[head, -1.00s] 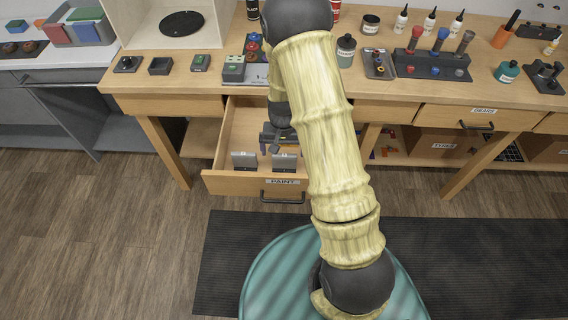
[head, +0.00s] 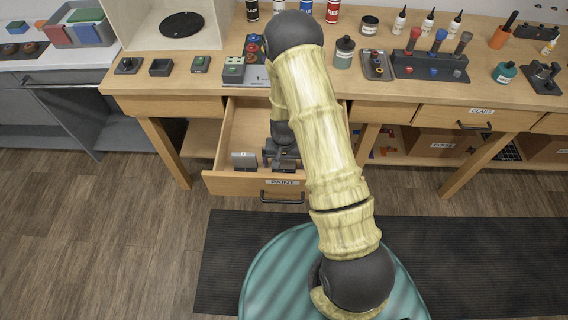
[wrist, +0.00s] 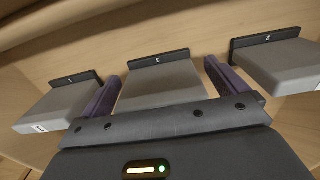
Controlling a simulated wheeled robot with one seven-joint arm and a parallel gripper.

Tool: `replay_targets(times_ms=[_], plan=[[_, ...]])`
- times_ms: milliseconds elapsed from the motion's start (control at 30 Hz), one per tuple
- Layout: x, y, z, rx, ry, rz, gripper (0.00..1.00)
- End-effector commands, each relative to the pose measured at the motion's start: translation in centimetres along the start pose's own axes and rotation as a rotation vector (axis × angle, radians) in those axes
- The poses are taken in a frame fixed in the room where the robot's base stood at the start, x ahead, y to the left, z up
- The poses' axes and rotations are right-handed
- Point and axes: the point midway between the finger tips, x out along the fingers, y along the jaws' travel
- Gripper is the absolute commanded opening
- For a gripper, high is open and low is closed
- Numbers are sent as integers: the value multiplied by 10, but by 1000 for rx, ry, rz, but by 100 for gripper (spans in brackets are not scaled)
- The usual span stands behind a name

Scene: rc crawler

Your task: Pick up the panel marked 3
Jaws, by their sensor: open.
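The open drawer (head: 222,184) labelled PAINT holds grey panels with dark upright label strips. The wrist view shows three of them: a left panel (wrist: 58,108), a middle panel (wrist: 160,86) and a right panel (wrist: 280,66). The marks on the strips are too small to read surely, so I cannot tell which is 3. My gripper (wrist: 162,73) is open, its purple-grey fingers on either side of the middle panel. In the head view, my gripper (head: 283,153) is low in the drawer, partly hiding the panels to the right of the left one (head: 244,160).
The drawer's front handle (head: 282,197) faces me, and its walls stand close around my gripper. The bench top (head: 290,88) above carries a button box (head: 233,70), bottles and a tool rack (head: 432,66). A dark mat (head: 470,260) lies on the floor.

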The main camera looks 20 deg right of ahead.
Motion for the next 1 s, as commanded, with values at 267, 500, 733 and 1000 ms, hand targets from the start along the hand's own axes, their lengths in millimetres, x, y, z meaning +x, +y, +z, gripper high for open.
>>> replay_targets(times_ms=[267, 500, 733, 1000], plan=[[6, 0, 0, 0, 2, -1, 98], [6, 0, 0, 0, 2, -1, 98], [6, 0, 0, 1, 2, 0, 75], [6, 0, 0, 1, 2, -1, 48]])
